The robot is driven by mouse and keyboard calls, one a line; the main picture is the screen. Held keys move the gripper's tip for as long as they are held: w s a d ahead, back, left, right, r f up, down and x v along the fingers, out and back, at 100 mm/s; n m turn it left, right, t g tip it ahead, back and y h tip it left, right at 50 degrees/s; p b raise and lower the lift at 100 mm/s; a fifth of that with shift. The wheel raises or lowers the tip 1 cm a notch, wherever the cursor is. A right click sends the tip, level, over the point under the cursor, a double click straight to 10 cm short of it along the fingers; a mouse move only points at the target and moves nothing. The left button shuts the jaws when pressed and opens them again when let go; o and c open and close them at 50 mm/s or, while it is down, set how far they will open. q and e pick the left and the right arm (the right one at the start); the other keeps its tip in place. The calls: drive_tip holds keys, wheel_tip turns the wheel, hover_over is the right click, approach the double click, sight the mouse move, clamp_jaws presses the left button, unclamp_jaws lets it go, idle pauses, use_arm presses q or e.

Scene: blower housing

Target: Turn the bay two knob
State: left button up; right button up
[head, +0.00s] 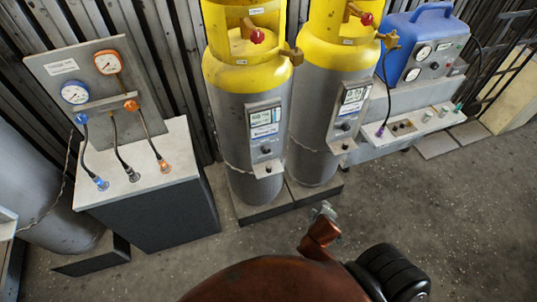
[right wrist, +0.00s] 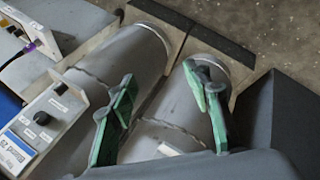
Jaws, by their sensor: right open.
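Two grey cylinders with yellow tops stand side by side in the head view. The left cylinder (head: 240,120) and the right cylinder (head: 312,160) each carry a grey panel with a display and a dark knob. The left knob (head: 266,150) and right knob (head: 346,127) are both visible, but I cannot read which is bay two. The right panel's knob (right wrist: 42,118) also shows at the left of the right wrist view. My right gripper (head: 325,212), with green fingers (right wrist: 165,105), is open and empty, in front of the cylinders and apart from both knobs. My left gripper is out of view.
A gauge console (head: 150,190) with hoses stands left. A blue-topped machine (head: 422,55) and a shelf (head: 420,122) with a purple connector are at right. Red valve handles top the cylinders. The concrete floor (head: 440,220) in front is clear.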

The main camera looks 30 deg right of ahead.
drive_tip(key=w+d+r+n+t+h, duration=0.3)
drive_tip(key=w+d+r+n, duration=0.15)
drive_tip(key=w, duration=0.25)
drive_tip(key=n+t+y, duration=0.1)
drive_tip(key=n+t, duration=0.7)
drive_tip(key=n, duration=0.7)
approach(267, 152)
drive_tip(key=s+d+r, duration=0.2)
drive_tip(key=s+d, duration=0.1)
drive_tip(key=d, duration=0.5)
drive_tip(key=w+a+f+n+t+y, duration=0.25)
drive_tip(key=a+n+y, duration=0.2)
drive_tip(key=n, duration=0.35)
drive_tip(key=shift+g+h, duration=0.25)
drive_tip(key=shift+g, duration=0.1)
drive_tip(key=w, duration=0.8)
drive_tip(key=shift+d+r, duration=0.2)
drive_tip(key=shift+d, duration=0.05)
drive_tip(key=shift+c, duration=0.3)
drive_tip(key=c, duration=1.1)
